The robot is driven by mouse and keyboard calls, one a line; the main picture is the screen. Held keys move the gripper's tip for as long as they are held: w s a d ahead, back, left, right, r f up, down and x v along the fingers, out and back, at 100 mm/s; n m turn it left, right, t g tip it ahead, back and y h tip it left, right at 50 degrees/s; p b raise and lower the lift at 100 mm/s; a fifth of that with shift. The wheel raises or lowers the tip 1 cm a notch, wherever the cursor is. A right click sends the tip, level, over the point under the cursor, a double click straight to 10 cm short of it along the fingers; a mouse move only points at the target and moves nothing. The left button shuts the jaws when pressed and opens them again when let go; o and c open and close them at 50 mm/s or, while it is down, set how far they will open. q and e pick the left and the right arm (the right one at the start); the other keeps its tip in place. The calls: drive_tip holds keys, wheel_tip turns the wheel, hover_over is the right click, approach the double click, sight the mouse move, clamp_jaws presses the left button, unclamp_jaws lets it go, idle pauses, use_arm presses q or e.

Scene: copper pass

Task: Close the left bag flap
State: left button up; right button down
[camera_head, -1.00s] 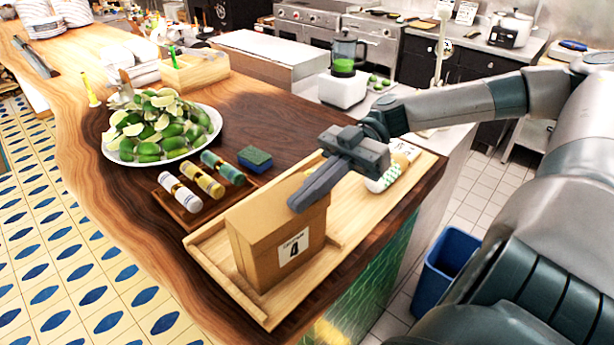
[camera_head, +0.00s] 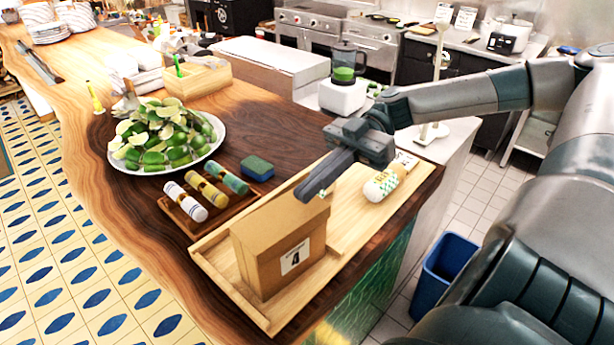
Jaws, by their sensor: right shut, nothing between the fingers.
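A brown cardboard bag or box (camera_head: 262,262) with a white label marked 4 stands upright on a light wooden tray (camera_head: 222,285). Its top looks folded over and flat from here; I cannot make out a separate left flap. My right gripper (camera_head: 306,193) is shut and empty, with its fingertips at the top back right edge of the bag. I cannot tell whether it touches the bag. My left gripper is not in view.
Left of the tray are a small rack of rolled towels (camera_head: 205,197), a blue-green sponge (camera_head: 257,168) and a plate of limes (camera_head: 204,152). A blue bin (camera_head: 440,272) stands on the floor at right.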

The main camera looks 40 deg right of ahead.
drive_tip(key=b+v, duration=0.3)
drive_tip(key=v, duration=0.6)
drive_tip(key=shift+s+f, duration=0.1)
drive_tip(key=shift+f, duration=0.1)
idle(0.3)
